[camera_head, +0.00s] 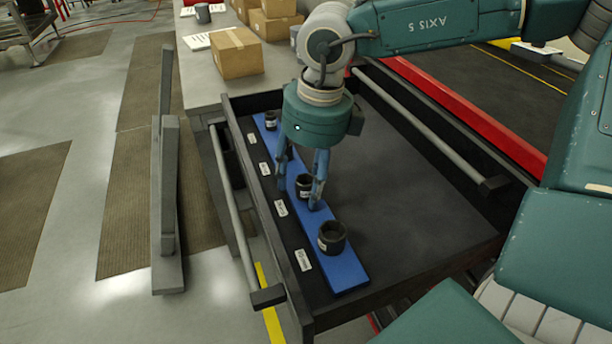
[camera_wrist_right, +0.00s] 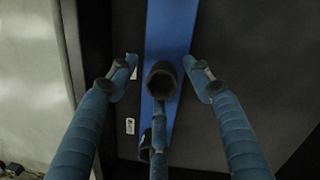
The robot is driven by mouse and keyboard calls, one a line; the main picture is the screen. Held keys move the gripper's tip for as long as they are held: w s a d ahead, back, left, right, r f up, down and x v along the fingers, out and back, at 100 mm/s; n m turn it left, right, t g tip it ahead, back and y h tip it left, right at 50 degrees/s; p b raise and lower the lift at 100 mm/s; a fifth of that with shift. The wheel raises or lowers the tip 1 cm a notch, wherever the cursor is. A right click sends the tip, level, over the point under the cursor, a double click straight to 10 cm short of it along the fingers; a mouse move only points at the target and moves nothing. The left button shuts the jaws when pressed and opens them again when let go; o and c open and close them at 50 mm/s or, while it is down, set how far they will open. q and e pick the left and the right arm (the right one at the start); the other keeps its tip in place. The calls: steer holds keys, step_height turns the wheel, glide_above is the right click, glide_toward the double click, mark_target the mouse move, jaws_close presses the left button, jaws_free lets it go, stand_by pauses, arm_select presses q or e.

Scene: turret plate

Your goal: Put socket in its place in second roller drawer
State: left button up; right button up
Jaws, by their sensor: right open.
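A dark socket (camera_head: 304,185) stands on the blue strip (camera_head: 345,272) in the open drawer (camera_head: 420,190). My right gripper (camera_head: 300,192) points down over this socket, its fingers spread around it. In the right wrist view the same socket (camera_wrist_right: 161,76) shows between the open fingertips (camera_wrist_right: 160,82), with a gap to the two side fingers; whether the third finger touches it cannot be told. A larger dark socket (camera_head: 332,238) stands at the strip's near end. A smaller one (camera_head: 270,121) stands at its far end. My left gripper is not in view.
Several white labels (camera_head: 281,208) lie along the strip's left side. The drawer floor right of the strip is bare. A drawer handle bar (camera_head: 238,220) runs along the left front. Cardboard boxes (camera_head: 237,54) stand on the bench behind. A grey post (camera_head: 165,200) stands at left.

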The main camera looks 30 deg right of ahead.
mark_target(312, 183)
steer(key=shift+r, duration=0.6)
step_height(312, 183, up, 11)
steer(key=s, duration=0.1)
steer(key=shift+s+d+b, duration=0.2)
steer(key=shift+d+b, duration=0.1)
steer(key=shift+d, duration=0.1)
